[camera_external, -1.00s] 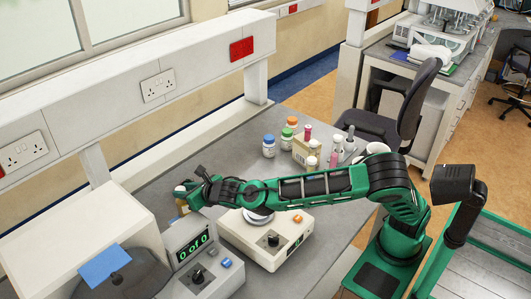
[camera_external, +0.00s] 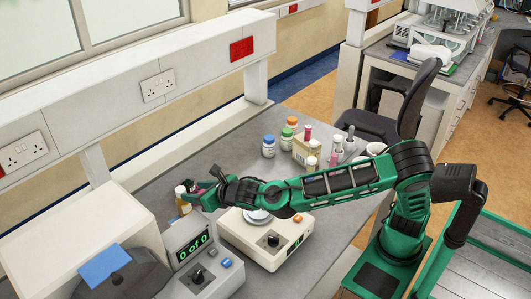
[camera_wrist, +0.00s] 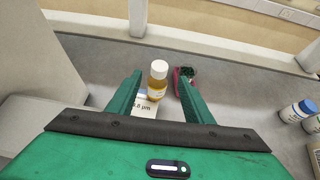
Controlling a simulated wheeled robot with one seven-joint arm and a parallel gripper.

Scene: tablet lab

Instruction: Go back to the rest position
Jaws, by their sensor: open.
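My gripper (camera_wrist: 158,97) is open, with its two green fingers apart and nothing held between them. In the external view my gripper (camera_external: 197,193) is over the grey bench, left of the white balance. A small amber bottle with a white cap (camera_wrist: 157,80) stands upright beyond the fingertips in the wrist view, on or beside a white label card (camera_wrist: 146,105) with partly hidden print. The bottle (camera_external: 182,200) also shows just left of my gripper in the external view.
Several capped bottles, including a blue-capped one (camera_external: 269,146), stand farther back. The bench between is mostly clear.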

